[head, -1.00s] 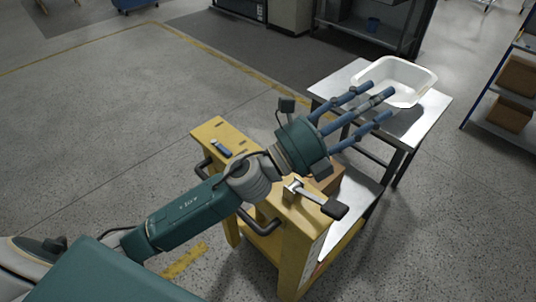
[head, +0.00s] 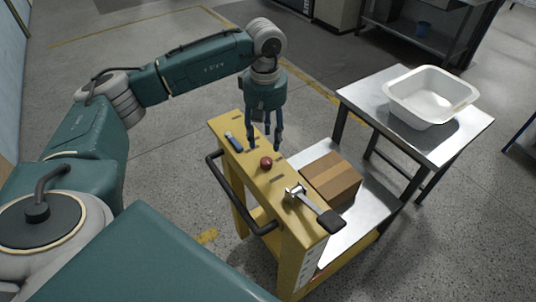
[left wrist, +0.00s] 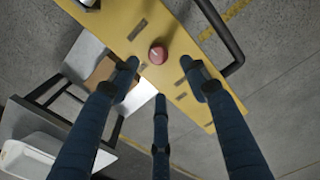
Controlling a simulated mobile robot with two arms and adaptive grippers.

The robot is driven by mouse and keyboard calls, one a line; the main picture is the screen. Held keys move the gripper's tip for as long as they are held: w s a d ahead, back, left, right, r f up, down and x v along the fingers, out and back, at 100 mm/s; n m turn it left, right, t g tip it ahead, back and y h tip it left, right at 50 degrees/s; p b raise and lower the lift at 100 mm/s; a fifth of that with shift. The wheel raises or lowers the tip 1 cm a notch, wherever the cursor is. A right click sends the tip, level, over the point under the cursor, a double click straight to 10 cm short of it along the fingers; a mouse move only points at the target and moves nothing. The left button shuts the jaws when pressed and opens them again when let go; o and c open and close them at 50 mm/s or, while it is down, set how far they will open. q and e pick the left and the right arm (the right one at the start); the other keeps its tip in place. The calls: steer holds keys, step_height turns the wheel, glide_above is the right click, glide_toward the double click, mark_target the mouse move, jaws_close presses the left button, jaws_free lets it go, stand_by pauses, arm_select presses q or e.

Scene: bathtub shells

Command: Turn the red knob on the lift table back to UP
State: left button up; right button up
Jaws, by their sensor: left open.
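The red knob (head: 266,162) sits on the yellow top panel of the lift table (head: 248,150). In the left wrist view the round knob (left wrist: 158,54) carries a light pointer line, and dark label marks lie on the panel around it; their lettering is too small to read. My left gripper (head: 264,146) points down just behind the knob, open and empty. In the left wrist view its blue fingers (left wrist: 163,88) spread apart, with the knob beyond their tips and not touched. My right gripper is not in view.
A cardboard box (head: 331,178) lies on the platform. A white tub (head: 430,95) stands on a metal table (head: 366,98).

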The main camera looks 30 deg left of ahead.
mark_target(266, 159)
arm_select(q)
step_height(266, 159, down, 7)
steer(key=p, duration=0.2)
steer(key=shift+f+p, duration=0.15)
steer(key=shift+p, duration=0.15)
steer(key=shift+f, duration=0.65)
steer(key=c, duration=1.2)
